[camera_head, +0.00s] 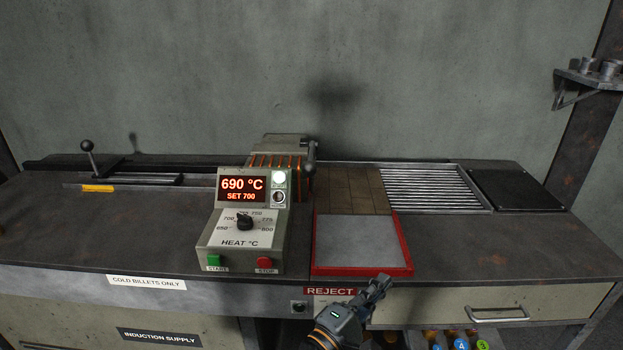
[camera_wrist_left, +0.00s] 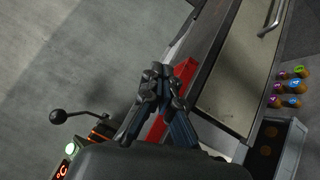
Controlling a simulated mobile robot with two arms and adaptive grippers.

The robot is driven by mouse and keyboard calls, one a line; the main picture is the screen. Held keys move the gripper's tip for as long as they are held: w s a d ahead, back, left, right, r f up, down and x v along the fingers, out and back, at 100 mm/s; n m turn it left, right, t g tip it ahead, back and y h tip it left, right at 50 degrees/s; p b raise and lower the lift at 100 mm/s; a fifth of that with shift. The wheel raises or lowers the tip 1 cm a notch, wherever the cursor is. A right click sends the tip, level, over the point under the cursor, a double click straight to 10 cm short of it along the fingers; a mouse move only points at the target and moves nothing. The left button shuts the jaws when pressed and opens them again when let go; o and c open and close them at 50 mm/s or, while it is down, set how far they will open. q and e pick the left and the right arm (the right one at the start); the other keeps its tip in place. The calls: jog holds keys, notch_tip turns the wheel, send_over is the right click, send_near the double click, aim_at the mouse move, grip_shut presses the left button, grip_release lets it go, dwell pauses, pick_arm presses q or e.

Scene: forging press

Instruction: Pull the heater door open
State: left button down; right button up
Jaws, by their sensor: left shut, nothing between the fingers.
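The heater (camera_head: 277,151) stands at the back middle of the bench, behind the control box (camera_head: 243,222). Its orange-glowing ribs show, with a dark upright lever or handle (camera_head: 311,158) at its right end; the door itself is hard to make out. My left gripper (camera_head: 380,284) is in front of the bench's front edge, below the red reject tray, well short of the heater and touching nothing I can see. In the left wrist view its fingers (camera_wrist_left: 162,78) are closed together and empty. My right gripper is not in view.
The red-rimmed reject tray (camera_head: 406,246) lies on the bench front. Behind it are brown bricks (camera_head: 352,187) and a metal roller grate (camera_head: 435,186). A ball-topped lever (camera_head: 88,148) stands at left. A drawer handle (camera_head: 497,314) juts from the front.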

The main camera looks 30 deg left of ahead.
pick_arm(q)
jog(key=w+a+r+n+t+y, duration=0.2)
jog(key=a+r+n+t+y, duration=0.15)
jog(key=a+n+y, duration=0.65)
jog(key=n+g+y, duration=0.4)
jog(key=n+y, duration=0.4)
jog(key=n, duration=0.7)
send_near(311, 174)
jog(key=f, duration=0.1)
jog(key=s+d+f, duration=0.1)
jog(key=d+f, duration=0.1)
jog(key=f, duration=0.1)
jog(key=shift+s, duration=0.3)
jog(key=shift+n, duration=0.4)
jog(key=shift+s+r+p+x, duration=0.3)
jog(key=shift+p+x, duration=0.75)
jog(key=shift+x, duration=1.1)
jog(key=shift+s+r+p+x, duration=0.1)
jog(key=shift+r+p+x, duration=0.25)
jog(key=shift+p+x, duration=1.25)
jog(key=shift+s+r+p+x, duration=0.2)
jog(key=shift+r+p+x, duration=0.2)
jog(key=shift+x, duration=2.35)
